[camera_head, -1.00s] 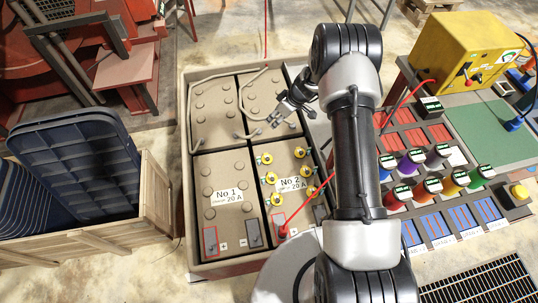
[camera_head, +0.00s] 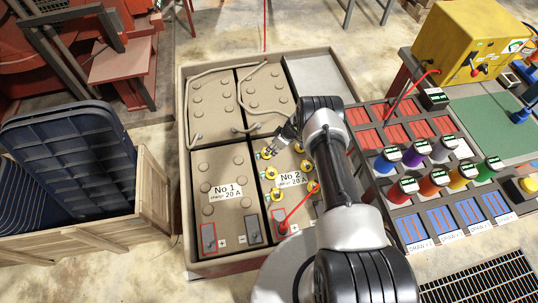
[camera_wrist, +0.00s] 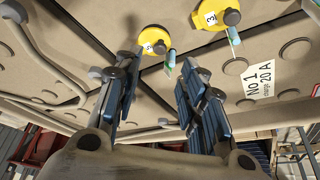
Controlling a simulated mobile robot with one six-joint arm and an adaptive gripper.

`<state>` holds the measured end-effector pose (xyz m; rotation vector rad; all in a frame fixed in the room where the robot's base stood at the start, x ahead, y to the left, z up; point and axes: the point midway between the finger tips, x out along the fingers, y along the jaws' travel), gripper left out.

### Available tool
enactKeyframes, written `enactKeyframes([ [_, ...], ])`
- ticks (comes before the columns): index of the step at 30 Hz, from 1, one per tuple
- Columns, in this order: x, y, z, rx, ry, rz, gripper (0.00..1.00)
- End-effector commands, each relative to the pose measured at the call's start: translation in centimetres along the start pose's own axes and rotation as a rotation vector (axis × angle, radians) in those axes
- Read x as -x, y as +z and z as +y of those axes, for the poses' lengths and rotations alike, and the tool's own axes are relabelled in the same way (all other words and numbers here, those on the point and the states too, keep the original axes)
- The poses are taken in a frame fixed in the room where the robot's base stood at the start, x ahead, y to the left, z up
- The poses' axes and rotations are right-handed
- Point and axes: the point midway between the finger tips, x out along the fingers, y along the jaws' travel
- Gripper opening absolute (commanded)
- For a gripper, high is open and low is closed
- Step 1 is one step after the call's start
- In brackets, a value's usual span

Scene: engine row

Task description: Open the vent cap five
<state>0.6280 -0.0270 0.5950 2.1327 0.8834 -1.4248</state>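Yellow vent caps sit on battery No 2 (camera_head: 255,230) in the head view, in two columns of three. I cannot read their numbers there, so I cannot tell which is cap five. My gripper (camera_head: 273,148) is just above the far left cap (camera_head: 266,154). The wrist view shows my gripper (camera_wrist: 160,75) with its two fingers spread and nothing between them. Beyond the fingertips are two yellow caps: one nearly in line with the gap (camera_wrist: 153,39), another up and right (camera_wrist: 212,14). Both bear small white number tags, too small to read surely. The other caps are out of the wrist view.
A red cable (camera_head: 300,205) rises from No 2's near terminal. Grey hoses (camera_head: 198,110) lie on the far batteries. Coloured labelled canisters (camera_head: 435,180) stand right of my arm; a wooden crate (camera_head: 155,195) is at left.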

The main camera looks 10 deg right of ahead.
Motion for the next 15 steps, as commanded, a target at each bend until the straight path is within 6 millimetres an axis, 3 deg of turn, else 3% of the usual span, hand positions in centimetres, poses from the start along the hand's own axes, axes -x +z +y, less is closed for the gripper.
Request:
enactKeyframes([
  [1, -1.8, 0.2, -0.1, 0.003, -0.001, 0.001, 0.38],
  [6, -5.2, 0.2, 0.0, 0.002, 0.0, 0.001, 0.38],
  [15, -8.0, 0.1, 0.0, -0.001, 0.0, 0.0, 0.38],
])
